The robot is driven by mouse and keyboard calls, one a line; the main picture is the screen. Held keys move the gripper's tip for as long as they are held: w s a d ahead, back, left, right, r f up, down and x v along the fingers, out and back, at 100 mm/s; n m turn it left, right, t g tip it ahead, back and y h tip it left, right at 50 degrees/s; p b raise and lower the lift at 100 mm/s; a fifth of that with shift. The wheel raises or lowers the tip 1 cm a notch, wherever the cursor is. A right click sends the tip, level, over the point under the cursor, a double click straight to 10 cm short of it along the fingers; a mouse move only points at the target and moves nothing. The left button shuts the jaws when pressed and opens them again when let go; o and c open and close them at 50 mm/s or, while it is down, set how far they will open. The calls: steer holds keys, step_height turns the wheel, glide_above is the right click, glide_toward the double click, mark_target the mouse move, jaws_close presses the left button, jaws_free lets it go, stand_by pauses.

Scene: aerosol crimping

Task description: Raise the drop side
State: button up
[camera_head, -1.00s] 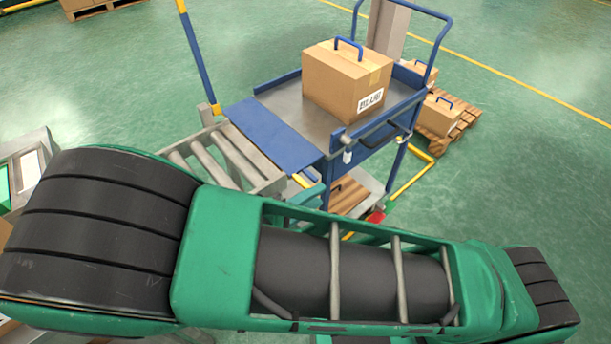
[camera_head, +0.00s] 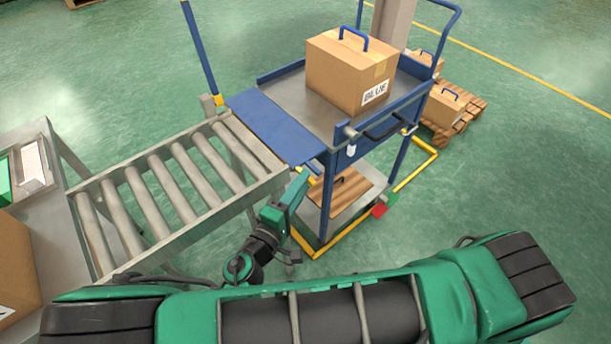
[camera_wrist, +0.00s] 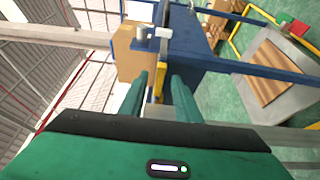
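The drop side (camera_head: 278,126) is a flat blue panel on the left of the blue cart (camera_head: 340,165). It lies about level with the cart deck, its outer edge by the roller conveyor. My gripper (camera_head: 305,180) is low at the panel's near end, close to the cart's corner. In the wrist view my gripper (camera_wrist: 158,95) has two green fingers apart. A yellow piece (camera_wrist: 160,82) shows between or just beyond them; contact cannot be told. A blue panel (camera_wrist: 185,60) rises ahead of the fingers.
A box marked BLUE (camera_head: 348,75) stands on the cart deck. The roller conveyor (camera_head: 170,185) is empty. A blue post (camera_head: 200,50) stands behind it. Yellow floor rails (camera_head: 415,170) surround the cart's base. A pallet with boxes (camera_head: 455,115) is at right.

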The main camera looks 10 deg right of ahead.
steer(key=shift+x, duration=1.55)
jaws_close()
